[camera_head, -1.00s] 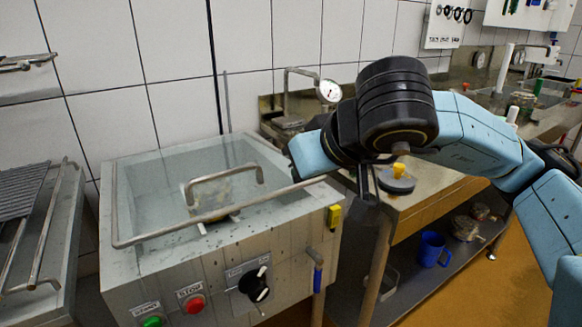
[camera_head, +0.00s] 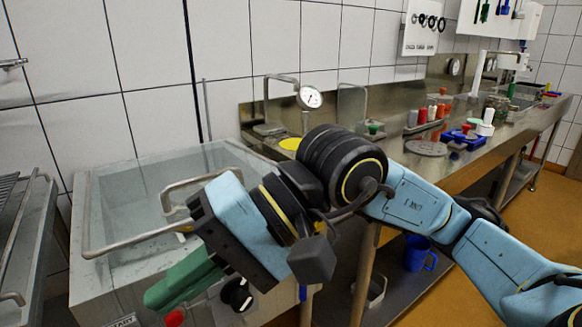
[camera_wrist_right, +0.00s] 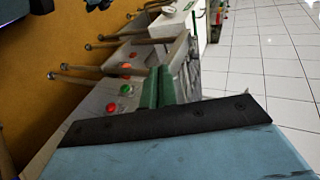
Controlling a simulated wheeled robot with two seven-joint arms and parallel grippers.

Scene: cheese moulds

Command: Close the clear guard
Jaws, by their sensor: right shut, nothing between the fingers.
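The clear guard (camera_head: 130,205) is a see-through panel with a bent metal rod frame and a raised handle, over the tank of a grey metal machine (camera_head: 90,290). It appears to lie low over the tank; whether it is fully down I cannot tell. My right gripper (camera_head: 168,290) has green fingers, shut and empty, pointing down and left in front of the machine's front panel. In the right wrist view the shut fingers (camera_wrist_right: 160,88) show beside a panel with buttons. My left gripper is not in view.
A dark knob (camera_head: 237,294) and a red button (camera_head: 174,318) sit on the front panel, close to my fingers. A steel counter (camera_head: 440,135) with a dial gauge (camera_head: 309,97) stands at the right. A blue mug (camera_head: 419,253) is on its lower shelf.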

